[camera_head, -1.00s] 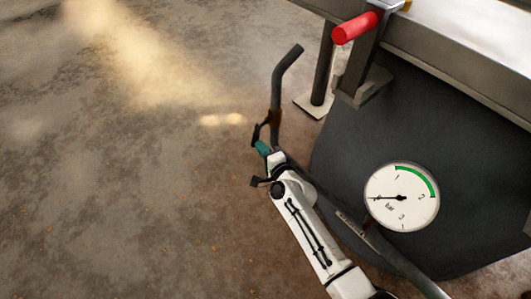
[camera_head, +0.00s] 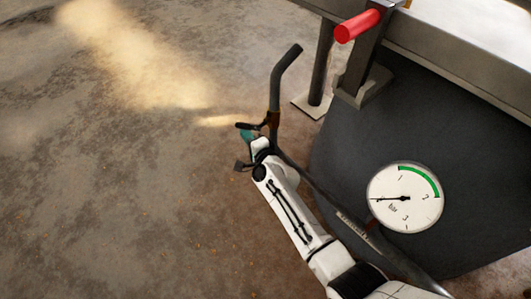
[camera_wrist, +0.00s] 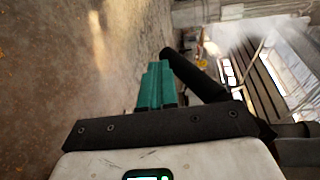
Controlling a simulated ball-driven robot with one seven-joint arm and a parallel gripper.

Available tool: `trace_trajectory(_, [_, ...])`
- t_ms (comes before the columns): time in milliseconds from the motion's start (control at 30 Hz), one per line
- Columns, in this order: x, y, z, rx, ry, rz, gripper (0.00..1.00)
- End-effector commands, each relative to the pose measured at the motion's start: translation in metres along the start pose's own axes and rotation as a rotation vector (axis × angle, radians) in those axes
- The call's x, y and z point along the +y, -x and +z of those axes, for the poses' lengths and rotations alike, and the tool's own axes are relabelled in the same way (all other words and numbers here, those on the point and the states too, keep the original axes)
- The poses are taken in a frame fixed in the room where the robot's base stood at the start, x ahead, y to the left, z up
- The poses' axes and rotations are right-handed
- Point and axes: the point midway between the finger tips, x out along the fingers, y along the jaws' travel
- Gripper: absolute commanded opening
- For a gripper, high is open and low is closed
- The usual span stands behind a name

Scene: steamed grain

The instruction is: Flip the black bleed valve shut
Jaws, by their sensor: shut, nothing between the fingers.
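The black bleed valve lever (camera_head: 244,126) sticks out to the left from a brownish valve body (camera_head: 272,120) on the grey pipe, roughly crosswise to the upright pipe. My gripper (camera_head: 247,136) is shut and empty, its teal fingers just below and against or very near the lever; I cannot tell whether they touch. In the wrist view the teal fingers (camera_wrist: 155,86) are together, and a black bar (camera_wrist: 195,75), apparently the lever, slants down to the right just beside them.
The grey pipe (camera_head: 276,85) bends at its top. A dark vessel with a pressure gauge (camera_head: 404,197) stands to the right, its needle pointing left. A red-gripped handle (camera_head: 357,26) sits above on the bench. Open floor (camera_head: 110,180) lies left.

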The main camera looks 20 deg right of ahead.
Motion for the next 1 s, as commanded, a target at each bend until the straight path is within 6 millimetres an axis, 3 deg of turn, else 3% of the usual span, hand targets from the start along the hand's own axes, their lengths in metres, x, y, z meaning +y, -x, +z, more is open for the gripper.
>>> trace_trajectory(200, [0.003, -0.007, 0.001, -0.003, -0.012, -0.072, 0.00])
trace_trajectory(1000, [-0.027, -0.023, 0.005, -0.008, -0.066, -0.337, 0.00])
